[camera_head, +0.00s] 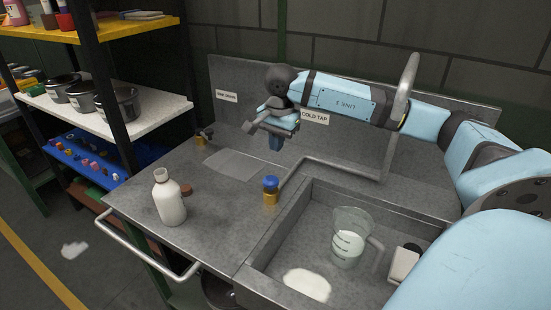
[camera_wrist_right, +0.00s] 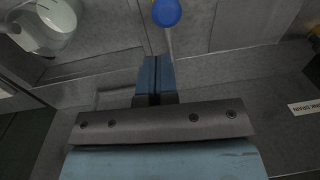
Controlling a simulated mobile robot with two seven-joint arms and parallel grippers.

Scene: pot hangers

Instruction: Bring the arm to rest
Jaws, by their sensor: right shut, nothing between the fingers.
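My right arm (camera_head: 340,97), light blue and grey, reaches in from the right above the counter. My right gripper (camera_head: 276,143) is at its end, in the air near the back panel, pointing down. Its blue fingers are closed together with nothing between them; the wrist view shows them (camera_wrist_right: 156,76) side by side. The blue-topped tap valve (camera_head: 271,184) stands below the gripper, apart from it; its blue knob also shows in the wrist view (camera_wrist_right: 166,12). My left gripper is not in view.
A white bottle (camera_head: 169,200) stands on the counter beside a brown cap (camera_head: 186,189). A jug (camera_head: 348,240) with white contents stands in the sink (camera_head: 262,256), near a white puddle (camera_head: 307,284). A bent metal spout (camera_head: 335,168) crosses the back. Shelves with pots (camera_head: 118,104) stand left.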

